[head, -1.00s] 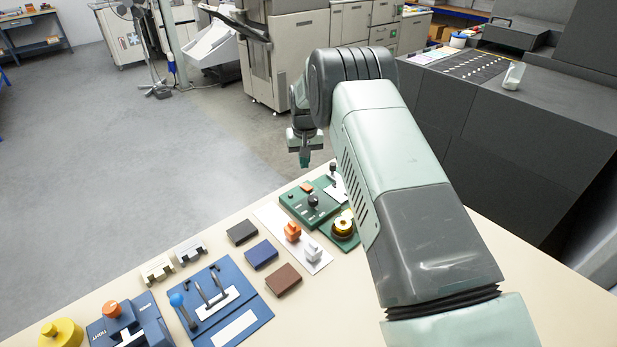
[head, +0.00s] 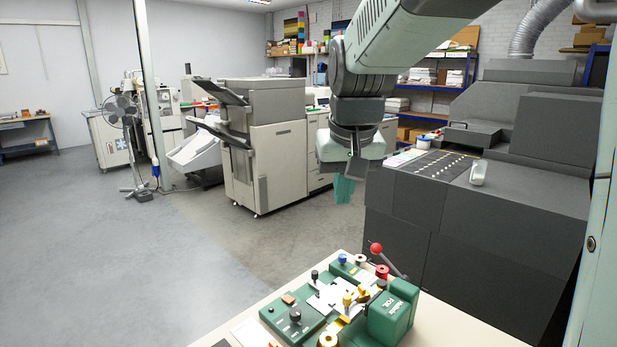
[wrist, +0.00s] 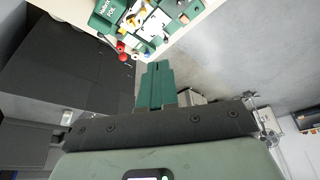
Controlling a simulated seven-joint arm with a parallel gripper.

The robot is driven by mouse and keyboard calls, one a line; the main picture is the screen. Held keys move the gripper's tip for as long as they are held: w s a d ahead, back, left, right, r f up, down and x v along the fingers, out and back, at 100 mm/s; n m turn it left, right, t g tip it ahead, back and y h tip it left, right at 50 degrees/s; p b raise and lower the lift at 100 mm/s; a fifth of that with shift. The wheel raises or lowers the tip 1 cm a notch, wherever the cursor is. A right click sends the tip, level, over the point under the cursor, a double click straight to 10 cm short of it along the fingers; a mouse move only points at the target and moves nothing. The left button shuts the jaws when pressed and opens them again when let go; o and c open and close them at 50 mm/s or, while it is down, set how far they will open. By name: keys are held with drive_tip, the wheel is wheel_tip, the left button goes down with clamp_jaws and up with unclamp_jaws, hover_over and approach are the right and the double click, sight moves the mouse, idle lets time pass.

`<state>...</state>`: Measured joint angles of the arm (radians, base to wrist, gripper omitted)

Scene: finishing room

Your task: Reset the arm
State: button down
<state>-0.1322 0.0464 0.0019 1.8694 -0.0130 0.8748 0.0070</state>
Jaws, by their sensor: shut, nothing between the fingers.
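My gripper (head: 344,190) hangs from my raised arm in the upper middle of the head view, its green fingers pointing down. It is shut and empty, in the air beyond the table's far edge and above the height of the table. In the wrist view my gripper (wrist: 155,68) shows as two green fingers pressed together with nothing between them.
A cream table (head: 455,325) holds a green foil machine (head: 392,312) with a red-knobbed lever (head: 376,248). A dark grey press (head: 500,200) stands at right, a beige copier (head: 265,150) behind. Open floor (head: 150,260) lies at left.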

drive_tip(key=s+d, duration=0.2)
drive_tip(key=s, duration=1)
drive_tip(key=s+d+m+t, duration=0.1)
drive_tip(key=s+d, duration=0.2)
drive_tip(key=s, duration=0.8)
drive_tip(key=shift+s+d+f+t, duration=0.15)
drive_tip(key=shift+s+t, duration=0.15)
drive_tip(key=shift+s, duration=0.05)
